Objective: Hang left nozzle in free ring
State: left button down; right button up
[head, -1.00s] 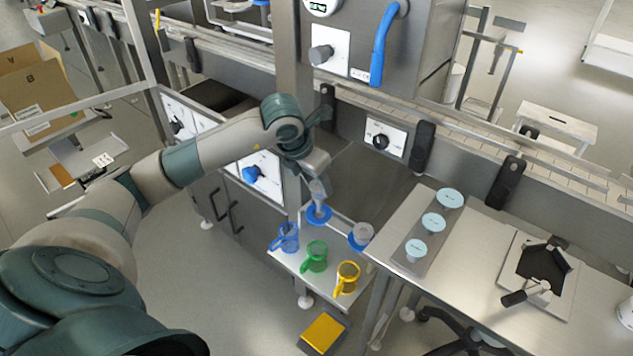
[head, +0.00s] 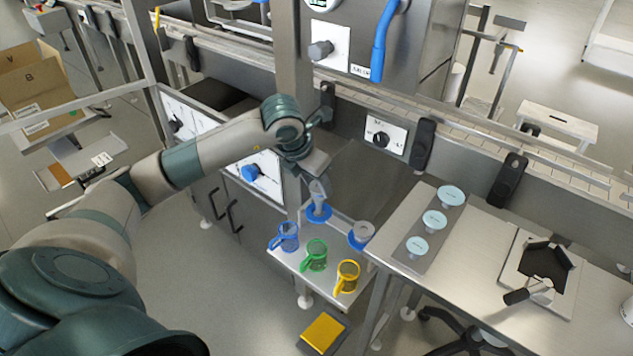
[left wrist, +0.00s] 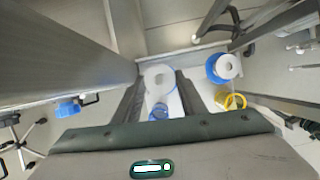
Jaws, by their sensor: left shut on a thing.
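My left gripper (head: 316,172) is shut on a grey nozzle (head: 318,190), which hangs upright from it. The nozzle's lower part is at a blue ring (head: 319,214); I cannot tell how far it sits inside. In the left wrist view the nozzle's pale round top (left wrist: 158,77) shows between the two fingers. A second blue ring (head: 354,244) to the right holds another grey nozzle (head: 363,231). This pair also shows in the left wrist view, as a blue ring (left wrist: 212,68) around a white nozzle (left wrist: 228,66). My right gripper is not in view.
Blue (head: 285,238), green (head: 315,256) and yellow (head: 347,277) jugs stand on a low shelf below the rings. A steel table (head: 455,270) with round pale discs (head: 433,220) is at the right. A steel machine post (head: 294,80) rises close behind my left arm. A yellow pedal (head: 323,332) is on the floor.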

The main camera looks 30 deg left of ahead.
aim_at(315, 197)
pick_arm(q)
jog(key=shift+a+f+b, duration=0.1)
jog(key=shift+f+b, duration=2.05)
jog(key=shift+f, duration=0.25)
dwell(1.1)
jog(key=shift+f, duration=0.25)
jog(key=shift+f+b, duration=0.1)
jog(key=shift+b, duration=0.2)
jog(key=c, duration=0.6)
grip_release()
jog(key=shift+o, duration=0.2)
